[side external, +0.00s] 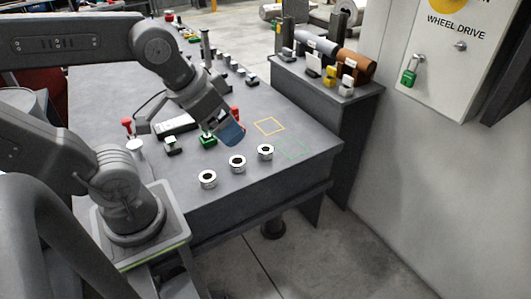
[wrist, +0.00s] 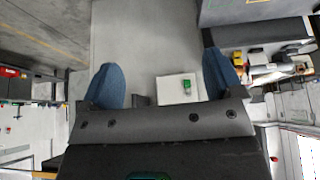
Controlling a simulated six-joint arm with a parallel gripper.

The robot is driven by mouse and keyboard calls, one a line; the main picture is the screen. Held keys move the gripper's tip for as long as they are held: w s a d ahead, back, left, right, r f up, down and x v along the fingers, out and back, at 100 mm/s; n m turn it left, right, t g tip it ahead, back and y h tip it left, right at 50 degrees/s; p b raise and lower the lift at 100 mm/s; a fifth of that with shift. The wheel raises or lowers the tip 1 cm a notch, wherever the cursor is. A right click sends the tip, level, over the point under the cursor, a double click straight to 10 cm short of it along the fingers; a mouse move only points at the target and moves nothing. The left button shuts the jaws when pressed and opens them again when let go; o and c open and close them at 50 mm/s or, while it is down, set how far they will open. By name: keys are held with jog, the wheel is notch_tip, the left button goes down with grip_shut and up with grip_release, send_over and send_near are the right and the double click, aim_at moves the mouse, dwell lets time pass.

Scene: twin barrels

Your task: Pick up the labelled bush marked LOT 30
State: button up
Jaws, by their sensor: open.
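Three short silver bushes with dark bores stand in a diagonal row near the table's front edge in the side view: a left one (side external: 207,179), a middle one (side external: 237,164) and a right one (side external: 265,152). Their labels are too small to read, so I cannot tell which is LOT 30. My gripper (side external: 231,134) is above the table, behind the middle bush in the picture and apart from the bushes. In the wrist view its blue fingers (wrist: 163,78) are spread wide with nothing between them. No bush can be made out in that view.
A yellow outlined square (side external: 269,126) and a green outlined square (side external: 293,149) mark bare table to the right. A green block (side external: 208,140) and red-topped parts stand near my gripper. A side bench (side external: 340,102) holds cylinders. A wall cabinet (side external: 440,55) carries a green padlock (side external: 408,77).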

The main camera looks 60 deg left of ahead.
jog(key=n+g+y, duration=0.4)
jog(key=n+g, duration=0.1)
jog(key=n, duration=1.1)
send_over(266, 149)
jog(key=s+d, duration=0.1)
jog(key=d, duration=0.3)
notch_tip(266, 149, down, 29)
jog(key=shift+s+f, duration=0.1)
jog(key=shift+y, duration=0.3)
jog(key=shift+x, duration=3.2)
jog(key=shift+a, duration=0.15)
jog(key=shift+c, duration=0.4)
jog(key=c, duration=1.1)
